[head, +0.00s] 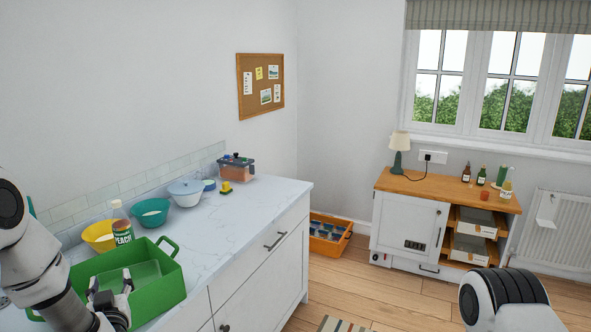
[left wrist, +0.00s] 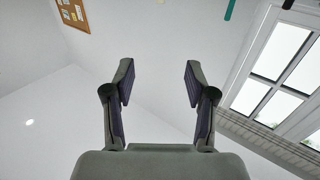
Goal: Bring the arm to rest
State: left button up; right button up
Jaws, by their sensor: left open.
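My left arm comes in from the left edge of the head view. My left gripper (head: 110,287) is in front of the green tray (head: 163,262) on the counter, its fingers pointing up. In the left wrist view my left gripper (left wrist: 157,85) is open, with nothing between its fingers and only plain wall behind them. Part of my right arm shows at the bottom right of the head view; its gripper is out of view.
An orange crate (head: 329,237) and white cabinet (head: 408,228) stand beyond.

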pick_arm(q)
notch_tip(320, 180, down, 14)
jog(key=s+d+m+g+h+b, duration=0.1)
jog(key=d+m+h+b, duration=0.1)
jog(key=s+d+f+m+g+h+b, duration=0.2)
jog(key=s+d+f, duration=0.2)
jog(key=s+f, duration=0.3)
jog(key=s+d+f+m+g+h+b, duration=0.1)
jog(key=s+d+f+g+h, duration=0.2)
jog(key=f, duration=0.6)
jog(key=s+d+f+g, duration=0.2)
jog(key=s+f+g, duration=0.1)
jog(key=s, duration=0.4)
jog(key=s+d+f+g+h, duration=0.1)
jog(key=s+d+f+g, duration=0.2)
jog(key=s, duration=0.4)
jog(key=s+d+f+g+h+b, duration=0.1)
jog(key=s+d+f+g, duration=0.1)
jog(key=s, duration=0.5)
jog(key=shift+d+f+m+g, duration=0.25)
jog(key=shift+f+m+g, duration=0.15)
jog(key=shift+f, duration=0.15)
pick_arm(e)
notch_tip(320, 180, down, 6)
jog(key=shift+w, duration=0.15)
jog(key=shift+a+f, duration=0.1)
